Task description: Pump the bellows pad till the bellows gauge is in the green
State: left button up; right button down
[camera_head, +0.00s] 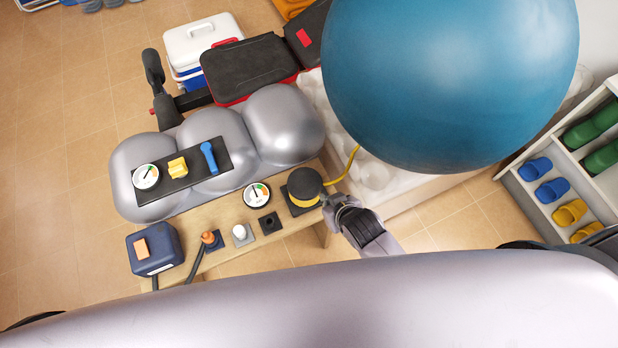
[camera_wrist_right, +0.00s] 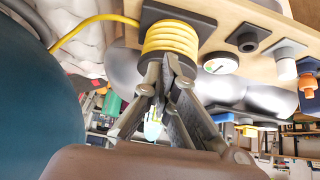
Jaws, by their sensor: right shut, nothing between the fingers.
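The bellows pad has a round black top (camera_head: 304,183) over yellow coils, on a black plate at the right end of the wooden bench. Its yellow coils (camera_wrist_right: 168,38) fill the top middle of the right wrist view. The bellows gauge (camera_head: 257,195) is a small white dial just left of the pad; it also shows in the wrist view (camera_wrist_right: 221,63). Its needle is too small to read for certain. My right gripper (camera_head: 327,198) is shut and empty, close beside the pad's right side. Whether it touches the coils I cannot tell. My left gripper is not in view.
The bench (camera_head: 222,262) also bears a black socket, a white knob, an orange-tipped plug and a blue box (camera_head: 155,248). Silver cylinders (camera_head: 284,125) stand behind, with another gauge (camera_head: 145,177). A big blue ball (camera_head: 450,75) crowds the right. A yellow hose (camera_head: 349,166) leaves the pad.

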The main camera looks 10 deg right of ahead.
notch_tip(320, 180, up, 9)
jog(key=w+a+t, duration=0.1)
jog(key=shift+w+a, duration=0.35)
jog(key=shift+a, duration=0.05)
jog(key=shift+r, duration=0.1)
send_near(304, 173)
jog(key=w, duration=0.3)
jog(key=shift+a+r+b, duration=0.3)
jog(key=shift+a+r, duration=0.05)
notch_tip(304, 173, down, 2)
jog(key=shift+f, duration=1.1)
